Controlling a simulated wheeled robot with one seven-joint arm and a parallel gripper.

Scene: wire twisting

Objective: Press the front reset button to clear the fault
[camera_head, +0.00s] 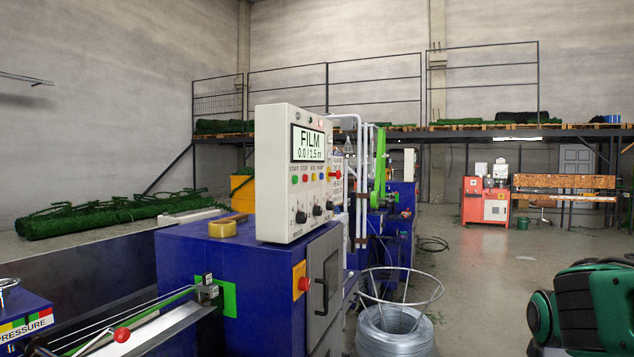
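A pale control box (290,222) stands on a blue machine cabinet (185,265) near the middle of the head view. Its screen (308,145) reads "FILM 0.0 / 1.5 m". Below the screen is a row of small coloured buttons (306,178) with labels too small to read surely, and black knobs (301,217) lower down. A red round button (304,284) on a yellow-orange plate is on the cabinet below. I cannot tell which one is the reset button. My gripper is not in view.
A wire coil (395,330) with a round wire frame stands on the floor right of the cabinet. A green and black object (585,305) fills the lower right corner. A rail with a red knob (122,335) is lower left. Open floor (480,265) lies at right.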

